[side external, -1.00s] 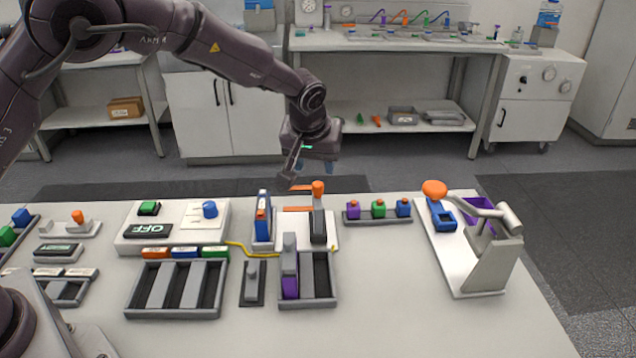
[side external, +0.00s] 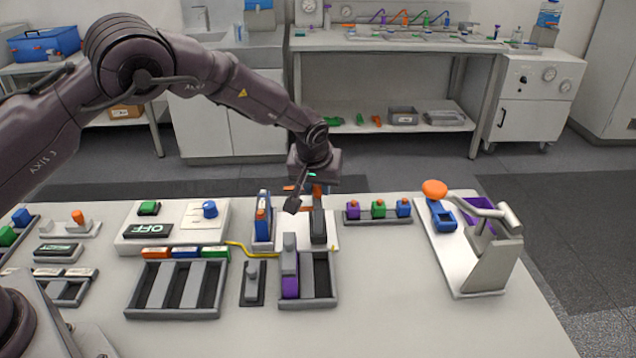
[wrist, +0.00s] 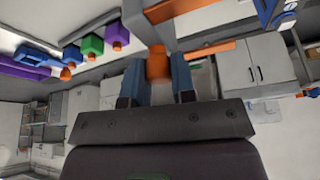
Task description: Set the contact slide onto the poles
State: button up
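The contact slide appears to be the dark upright piece (side external: 318,226) with an orange knob on the white cycler base (side external: 331,238). In the wrist view its orange knob (wrist: 158,64) lies between the two blue-grey fingers. My gripper (side external: 317,189) is low over the slide, its fingers on either side of the knob. Gaps show between knob and fingers, so the gripper looks open. A blue cell with an orange band (side external: 262,224) stands in a holder left of the slide. An orange bar (wrist: 205,53) shows beside the knob; I cannot tell surely whether it is a pole.
A dark tray (side external: 320,275) with a purple-and-grey cell (side external: 289,268) stands in front. A rack of coloured blocks (side external: 378,212) is to the right, with a lever press (side external: 487,250) beyond. The OFF control box (side external: 175,226) is left. The front right table is clear.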

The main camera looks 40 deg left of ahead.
grip_shut()
jog(key=shift+s+a, duration=2)
jog(key=o, duration=0.8)
grip_release()
jog(key=v, duration=1.3)
